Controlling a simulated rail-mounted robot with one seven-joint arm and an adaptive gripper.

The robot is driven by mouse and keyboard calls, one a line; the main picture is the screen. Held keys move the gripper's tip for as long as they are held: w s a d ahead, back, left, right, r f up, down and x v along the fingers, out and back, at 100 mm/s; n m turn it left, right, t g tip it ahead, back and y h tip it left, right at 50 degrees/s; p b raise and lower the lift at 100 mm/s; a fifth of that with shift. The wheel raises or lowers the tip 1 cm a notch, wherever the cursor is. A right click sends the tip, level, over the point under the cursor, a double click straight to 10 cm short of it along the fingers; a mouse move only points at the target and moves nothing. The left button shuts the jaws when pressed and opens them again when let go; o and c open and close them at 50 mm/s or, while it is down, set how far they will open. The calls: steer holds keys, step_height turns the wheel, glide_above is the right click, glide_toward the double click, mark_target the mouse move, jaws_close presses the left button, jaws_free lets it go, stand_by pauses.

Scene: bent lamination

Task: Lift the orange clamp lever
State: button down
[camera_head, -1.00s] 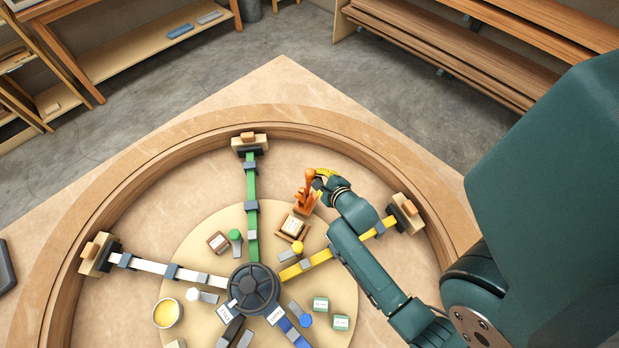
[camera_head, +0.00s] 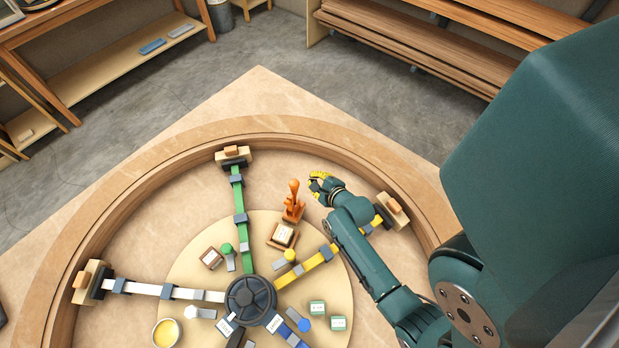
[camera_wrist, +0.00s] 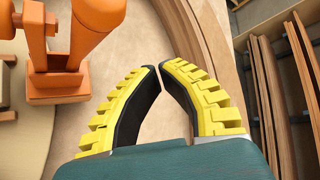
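The orange clamp (camera_head: 292,206) stands upright behind the wooden block with a white label, with a rounded upper end. In the wrist view the clamp's base (camera_wrist: 57,87) is at the left, with an upright post and a thick slanted orange arm (camera_wrist: 90,32) above it, cut off by the top edge. I cannot tell for sure which part is the lever. My gripper (camera_head: 314,181) is just right of the clamp, apart from it. In the wrist view my gripper's yellow-backed fingers (camera_wrist: 160,67) meet or nearly meet at their tips, with nothing between them.
A curved wooden rim (camera_head: 290,138) surrounds the work area. Green (camera_head: 241,215), yellow (camera_head: 305,268) and white (camera_head: 178,292) arms radiate from a dark hub (camera_head: 250,298). A labelled block (camera_head: 283,236) stands before the clamp. Bare board lies between the clamp and the rim.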

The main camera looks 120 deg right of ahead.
steer(key=a+r, duration=0.2)
steer(key=a, duration=0.7)
steer(key=shift+w+a, duration=0.3)
steer(key=shift+w, duration=0.15)
steer(key=shift+r, duration=0.1)
